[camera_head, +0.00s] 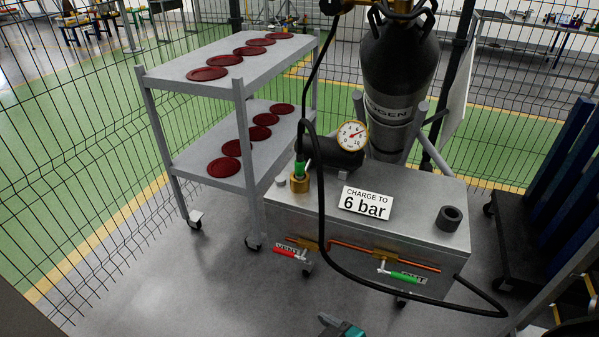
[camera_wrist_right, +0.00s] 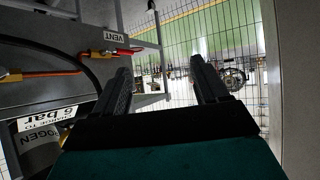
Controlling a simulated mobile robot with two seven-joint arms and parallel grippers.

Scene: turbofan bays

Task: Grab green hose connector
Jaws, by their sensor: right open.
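The green hose connector (camera_head: 300,169) stands upright on a brass fitting (camera_head: 300,184) at the left back corner of the grey charging cart's top. A black hose runs by it. My right gripper (camera_head: 328,320) shows only partly at the bottom edge of the head view, low in front of the cart and well apart from the connector. In the right wrist view its two dark fingers (camera_wrist_right: 160,66) are spread with nothing between them. The connector cannot be made out in the wrist view. My left gripper is not in view.
The cart (camera_head: 415,215) carries a gauge (camera_head: 352,135), a "6 bar" sign (camera_head: 366,203) and a black ring (camera_head: 449,218). Red (camera_head: 285,252) and green (camera_head: 400,276) valve handles are on its front. A hose loop (camera_head: 321,220) hangs before it. A shelf trolley (camera_head: 200,135) stands left.

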